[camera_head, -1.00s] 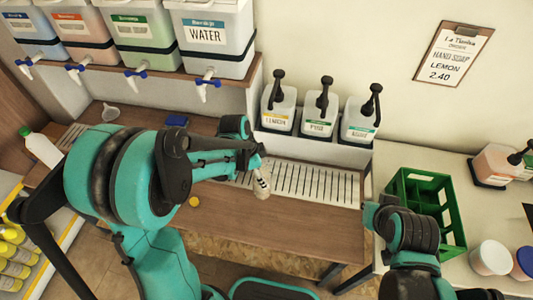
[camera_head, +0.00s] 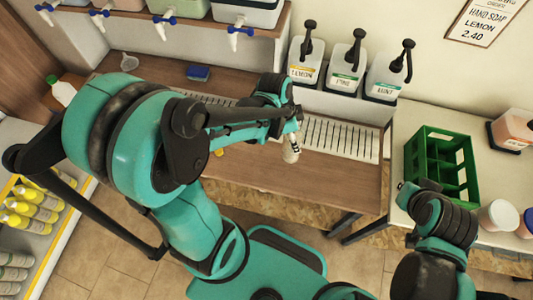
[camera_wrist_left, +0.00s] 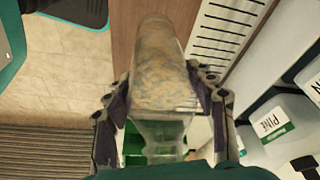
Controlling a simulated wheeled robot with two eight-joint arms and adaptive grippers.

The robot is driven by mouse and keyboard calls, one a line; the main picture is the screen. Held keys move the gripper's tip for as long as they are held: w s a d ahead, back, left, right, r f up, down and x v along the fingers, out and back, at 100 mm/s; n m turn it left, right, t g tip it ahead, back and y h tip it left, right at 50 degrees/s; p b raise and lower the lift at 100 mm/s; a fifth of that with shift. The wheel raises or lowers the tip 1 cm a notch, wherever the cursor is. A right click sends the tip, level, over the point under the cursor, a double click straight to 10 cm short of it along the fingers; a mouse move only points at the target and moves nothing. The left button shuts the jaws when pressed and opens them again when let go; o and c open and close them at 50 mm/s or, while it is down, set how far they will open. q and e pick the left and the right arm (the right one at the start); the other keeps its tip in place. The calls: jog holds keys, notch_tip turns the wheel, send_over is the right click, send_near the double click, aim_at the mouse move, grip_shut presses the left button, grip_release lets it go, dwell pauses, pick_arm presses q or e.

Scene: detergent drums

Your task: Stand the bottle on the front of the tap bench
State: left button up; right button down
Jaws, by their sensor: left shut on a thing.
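My left gripper (camera_head: 292,122) is shut on a clear bottle (camera_head: 291,149), which hangs below the fingers over the tap bench. In the left wrist view the bottle (camera_wrist_left: 165,65) lies between both fingers of the left gripper (camera_wrist_left: 163,110), with bench and floor behind it. The wooden tap bench (camera_head: 270,176) has a bare front strip before its slatted drip grate. I cannot tell whether the bottle touches the bench. My right arm is at the lower right; its gripper fingers do not show.
Pump bottles (camera_head: 346,72) stand behind the grate. A yellow cap (camera_head: 218,152), blue sponge (camera_head: 198,72), funnel (camera_head: 129,62) and white bottle with green cap (camera_head: 62,93) are farther left. A green crate (camera_head: 465,185) stands on the right counter. The front strip looks mostly clear.

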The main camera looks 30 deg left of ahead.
pick_arm(q)
jog(key=s+a+f+b, duration=0.1)
jog(key=a+f+b, duration=0.4)
jog(key=a+f, duration=0.5)
jog(key=shift+s+a+f, duration=0.2)
jog(key=shift+a+f, duration=0.05)
jog(key=shift+f, duration=0.05)
jog(key=shift+f+b, duration=0.2)
jog(key=shift+b, duration=0.1)
jog(key=o, duration=1.6)
jog(key=shift+r, duration=0.1)
